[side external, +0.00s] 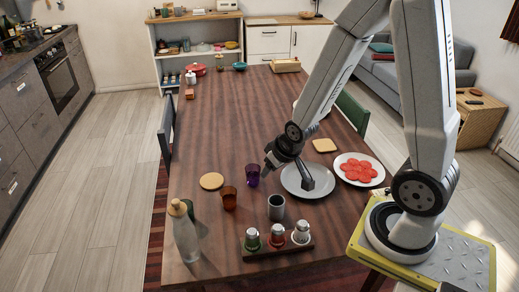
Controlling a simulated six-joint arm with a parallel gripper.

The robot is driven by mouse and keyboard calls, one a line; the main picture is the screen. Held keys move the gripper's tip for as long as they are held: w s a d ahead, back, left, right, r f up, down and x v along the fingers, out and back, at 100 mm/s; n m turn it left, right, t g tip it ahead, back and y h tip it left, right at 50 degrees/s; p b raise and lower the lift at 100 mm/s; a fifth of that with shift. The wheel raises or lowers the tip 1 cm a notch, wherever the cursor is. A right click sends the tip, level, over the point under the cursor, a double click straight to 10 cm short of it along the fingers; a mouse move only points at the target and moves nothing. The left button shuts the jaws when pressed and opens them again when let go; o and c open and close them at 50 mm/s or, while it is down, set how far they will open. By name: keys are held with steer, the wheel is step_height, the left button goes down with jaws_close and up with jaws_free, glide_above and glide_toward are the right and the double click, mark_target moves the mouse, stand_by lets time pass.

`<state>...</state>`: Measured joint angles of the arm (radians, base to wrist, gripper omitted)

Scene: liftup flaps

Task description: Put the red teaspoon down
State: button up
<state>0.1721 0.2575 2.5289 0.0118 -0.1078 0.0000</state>
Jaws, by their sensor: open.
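One finger is above the plate and the other is near a purple cup (252,176) to the left. I cannot make out a red teaspoon in this view; it may be hidden or too small to tell. Nothing visible is between the fingers.
A plate of red slices (358,169) and a bread slice (324,145) are to the right. An amber cup (229,198), a grey mug (276,207), a capped bottle (184,231) and a shaker rack (277,249) stand in front. The table's middle is clear.

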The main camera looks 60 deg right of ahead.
steer(key=s+a+r+n+g+y, duration=0.1)
steer(key=s+a+r+n+g, duration=0.1)
steer(key=s+a+r, duration=0.2)
steer(key=shift+s+a+r+g, duration=0.3)
steer(key=shift+s+a, duration=0.1)
steer(key=shift+a, duration=0.45)
